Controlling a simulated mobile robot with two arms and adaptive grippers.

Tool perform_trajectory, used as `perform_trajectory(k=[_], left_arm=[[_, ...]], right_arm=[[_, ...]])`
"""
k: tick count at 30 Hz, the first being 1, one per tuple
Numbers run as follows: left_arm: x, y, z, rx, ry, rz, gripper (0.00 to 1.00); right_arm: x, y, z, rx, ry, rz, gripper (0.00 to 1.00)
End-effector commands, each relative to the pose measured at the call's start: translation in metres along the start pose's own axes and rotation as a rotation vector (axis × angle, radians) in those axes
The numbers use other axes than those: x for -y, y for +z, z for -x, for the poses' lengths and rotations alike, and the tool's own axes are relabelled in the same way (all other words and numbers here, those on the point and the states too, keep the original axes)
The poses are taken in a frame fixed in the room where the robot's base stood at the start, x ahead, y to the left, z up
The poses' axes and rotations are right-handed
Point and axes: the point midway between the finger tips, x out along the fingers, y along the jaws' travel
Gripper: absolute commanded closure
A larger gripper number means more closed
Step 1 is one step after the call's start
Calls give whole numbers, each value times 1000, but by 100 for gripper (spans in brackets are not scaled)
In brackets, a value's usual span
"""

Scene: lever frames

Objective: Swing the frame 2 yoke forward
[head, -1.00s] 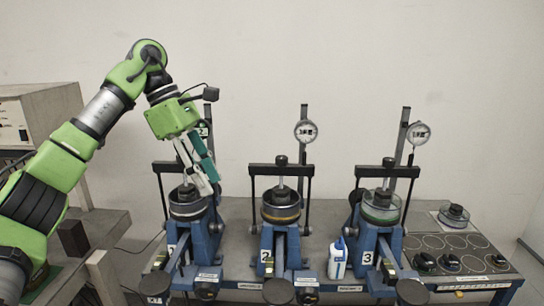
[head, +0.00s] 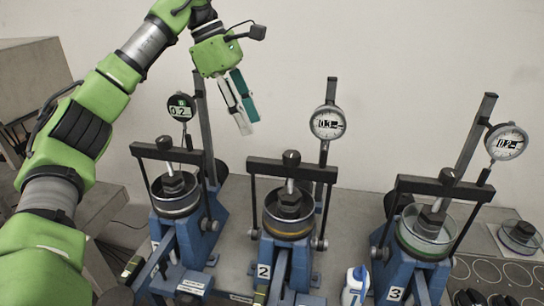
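Frame 2 (head: 273,262) is a blue lever frame in the middle, marked with a 2. Its yoke (head: 314,172) is a black crossbar on two side rods. It stands upright over the round cell (head: 287,230), and the central screw touches or passes close to the bar. My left gripper (head: 248,126) hangs in the air, above and left of this yoke and apart from it. Its grey and teal fingers point down and lie close together; nothing shows between them, and I cannot tell whether they are shut. My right gripper is not in view.
Frame 1 (head: 183,250) stands left and frame 3 (head: 404,280) right, each with its yoke upright. Dial gauges (head: 328,123) on posts rise behind the frames. A white bottle (head: 354,287) stands between frames 2 and 3. A tray with round recesses (head: 487,270) is at the right.

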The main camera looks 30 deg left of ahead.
Motion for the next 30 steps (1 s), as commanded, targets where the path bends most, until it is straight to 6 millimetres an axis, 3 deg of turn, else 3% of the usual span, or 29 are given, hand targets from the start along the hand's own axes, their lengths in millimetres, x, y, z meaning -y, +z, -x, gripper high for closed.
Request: perform_trajectory(k=[5,15,21,30], left_arm=[[2,-1,-37,-3,-6,0,66],[1,0,-100,-2,-4,2,66],[0,0,-116,0,-1,1,66],[0,0,-118,0,0,1,66]], right_arm=[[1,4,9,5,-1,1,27],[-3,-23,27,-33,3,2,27],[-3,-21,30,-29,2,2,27],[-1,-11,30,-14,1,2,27]])
